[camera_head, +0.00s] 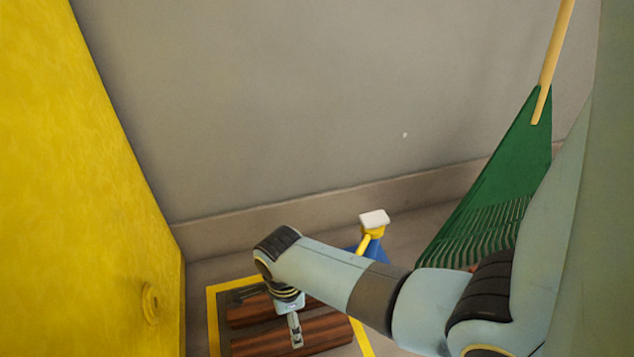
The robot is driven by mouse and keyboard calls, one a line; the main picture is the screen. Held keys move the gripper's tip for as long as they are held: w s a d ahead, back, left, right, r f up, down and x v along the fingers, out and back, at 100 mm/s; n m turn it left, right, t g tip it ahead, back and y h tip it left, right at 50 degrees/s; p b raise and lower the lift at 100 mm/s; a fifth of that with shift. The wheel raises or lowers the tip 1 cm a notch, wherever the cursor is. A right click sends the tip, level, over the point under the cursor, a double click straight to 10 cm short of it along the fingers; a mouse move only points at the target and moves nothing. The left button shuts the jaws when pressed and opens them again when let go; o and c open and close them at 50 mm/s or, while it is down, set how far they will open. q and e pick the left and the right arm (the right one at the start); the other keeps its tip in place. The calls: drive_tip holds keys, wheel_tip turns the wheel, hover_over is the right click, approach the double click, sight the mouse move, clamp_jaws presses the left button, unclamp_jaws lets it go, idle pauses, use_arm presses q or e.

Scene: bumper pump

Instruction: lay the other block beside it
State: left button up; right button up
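Two dark reddish-brown wooden blocks lie at the bottom of the head view, on a dark area framed by a yellow border (213,318). The farther block (248,311) is partly covered by my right arm and gripper. The nearer block (328,335) lies alongside it, and a thin dark line runs between them. My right gripper (296,338) points down over the nearer block. Its fingers look narrow from this side, so I cannot tell whether they are parted, or whether they touch the wood. My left gripper is out of view.
A large yellow panel (90,180) stands on the left. A blue and yellow object with a white top (374,219) stands behind my forearm.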

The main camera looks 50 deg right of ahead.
drive_tip(key=s+d+r+n+t, duration=0.35)
drive_tip(key=s+r+n, duration=0.3)
drive_tip(key=n, duration=0.45)
drive_tip(key=s+r+n+t, duration=0.2)
drive_tip(key=r+n, duration=0.5)
drive_tip(key=s+a+r+n+t, duration=0.1)
drive_tip(key=s+r+n+t, duration=0.1)
drive_tip(key=r+n, duration=0.5)
drive_tip(key=shift+s+r+t, duration=0.3)
drive_tip(key=shift+s+t, duration=0.05)
drive_tip(key=shift+s, duration=0.15)
drive_tip(key=shift+a, duration=0.1)
